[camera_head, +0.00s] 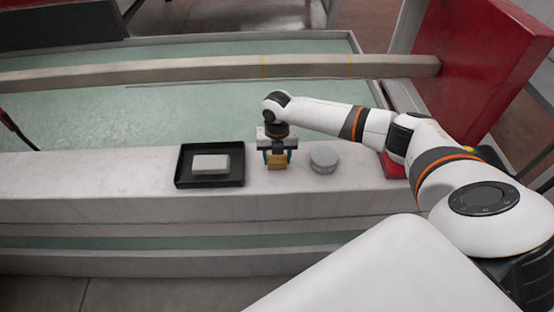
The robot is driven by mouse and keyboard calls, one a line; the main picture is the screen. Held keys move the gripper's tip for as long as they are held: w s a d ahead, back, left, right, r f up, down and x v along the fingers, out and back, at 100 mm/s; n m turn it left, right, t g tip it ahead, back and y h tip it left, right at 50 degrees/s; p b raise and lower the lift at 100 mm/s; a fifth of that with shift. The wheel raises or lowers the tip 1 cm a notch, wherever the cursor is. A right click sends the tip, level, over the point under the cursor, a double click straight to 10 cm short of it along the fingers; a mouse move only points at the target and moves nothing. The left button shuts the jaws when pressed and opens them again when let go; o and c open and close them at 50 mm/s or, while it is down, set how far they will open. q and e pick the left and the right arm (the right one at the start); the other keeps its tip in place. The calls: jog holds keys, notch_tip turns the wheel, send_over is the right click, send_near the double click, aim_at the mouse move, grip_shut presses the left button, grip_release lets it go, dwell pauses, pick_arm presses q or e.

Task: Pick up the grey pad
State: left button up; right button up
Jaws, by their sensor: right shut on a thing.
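A grey round pad (324,158) lies on the pale ledge, just right of my right gripper and apart from it. My right gripper (277,161) points down over the ledge and is shut on a tan-yellow block (277,163). I cannot tell whether the block touches the ledge. A pale grey rectangular block (211,164) lies in a black tray (209,182) to the left of the gripper. My left gripper is not in view.
The pale ledge (100,178) runs across the front, with bare room left of the tray. Behind it is a green surface (200,110) crossed by a long beam (200,72). A red housing (480,60) stands at the right.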

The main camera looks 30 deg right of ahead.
aim_at(277, 159)
notch_tip(277, 159, up, 10)
jog(key=s+a+r+m+p, duration=0.3)
jog(key=s+a+r+m, duration=0.3)
jog(key=m, duration=0.8)
jog(key=s+a+r+m+p, duration=0.3)
jog(key=s+a+r+m, duration=0.3)
jog(key=m, duration=0.9)
jog(key=shift+s+a+r+m, duration=0.35)
jog(key=shift+s+a, duration=0.35)
jog(key=shift+s, duration=0.8)
